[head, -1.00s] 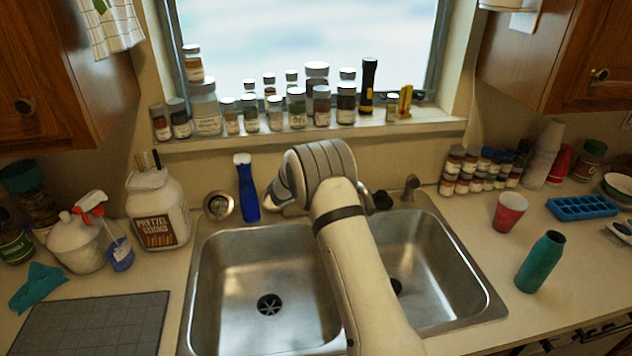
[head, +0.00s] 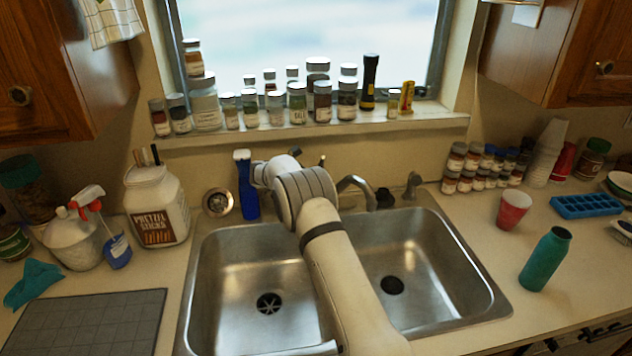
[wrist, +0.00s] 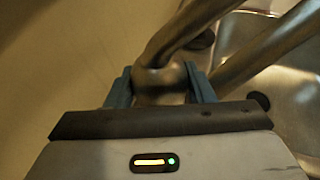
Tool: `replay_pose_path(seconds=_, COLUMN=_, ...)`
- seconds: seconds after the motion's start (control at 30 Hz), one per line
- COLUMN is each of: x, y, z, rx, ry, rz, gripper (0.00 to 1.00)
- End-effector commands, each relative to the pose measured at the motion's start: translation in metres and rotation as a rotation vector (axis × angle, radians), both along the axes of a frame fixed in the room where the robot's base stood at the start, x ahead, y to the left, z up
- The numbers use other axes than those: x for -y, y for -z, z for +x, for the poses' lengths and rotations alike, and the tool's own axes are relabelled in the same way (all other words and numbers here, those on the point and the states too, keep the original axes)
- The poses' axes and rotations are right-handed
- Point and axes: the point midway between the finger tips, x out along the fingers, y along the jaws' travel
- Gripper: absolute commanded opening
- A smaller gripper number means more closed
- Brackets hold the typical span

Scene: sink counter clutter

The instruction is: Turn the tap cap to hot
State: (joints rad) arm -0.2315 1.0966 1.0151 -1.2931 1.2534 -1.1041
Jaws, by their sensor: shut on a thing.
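In the wrist view, the blue-grey fingers of my gripper (wrist: 160,92) stand on both sides of the rounded metal tap cap (wrist: 160,78) and are shut on it. Metal tubes of the tap (wrist: 285,38) run from there up and to the right. In the head view, the curved tap spout (head: 356,182) shows just right of my arm, behind the sink. My gripper and the cap are hidden behind my arm there. I see no hot or cold mark.
The double steel sink (head: 240,262) lies below my arm. A blue-handled brush (head: 248,190) stands close left of my wrist. Jars and a black flashlight (head: 369,84) line the windowsill. A red cup (head: 513,209) and green bottle (head: 545,259) stand on the right counter.

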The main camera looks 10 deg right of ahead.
Motion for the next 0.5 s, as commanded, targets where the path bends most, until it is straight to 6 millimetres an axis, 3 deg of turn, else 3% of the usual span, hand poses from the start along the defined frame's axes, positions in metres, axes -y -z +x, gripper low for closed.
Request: replay_pose_path(seconds=0.5, x=0.0021, y=-0.0037, z=0.0013, rx=0.005, ry=0.088, rz=-0.002, gripper=0.25)
